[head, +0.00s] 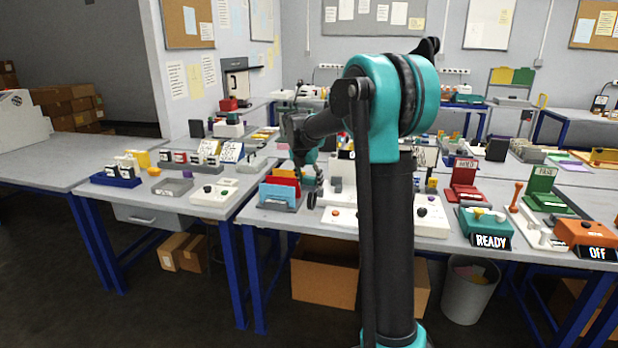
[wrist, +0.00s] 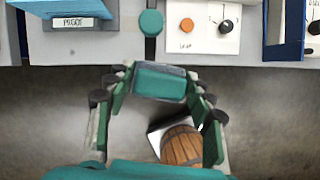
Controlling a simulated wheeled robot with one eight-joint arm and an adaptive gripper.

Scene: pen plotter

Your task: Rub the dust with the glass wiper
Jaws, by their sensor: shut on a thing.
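In the wrist view my gripper (wrist: 158,75) is shut on a teal block (wrist: 160,83) with a grey edge, held between its fingertips. The block may be the glass wiper, but I cannot tell for sure. It is near the front edge of a bench, over the dark floor in this view. Beyond it, a round teal piece (wrist: 152,22) sits on a dark strip; I cannot tell whether they belong to the block. I cannot make out any dust. In the head view my own arm hides much of the bench around the gripper.
A blue tray labelled PROOF (wrist: 75,22) and a white panel with an orange button and black knob (wrist: 207,28) stand on the bench. A brown barrel-like thing (wrist: 181,147) shows by the right finger. Red and blue folders (head: 281,190) stand at the bench's left end.

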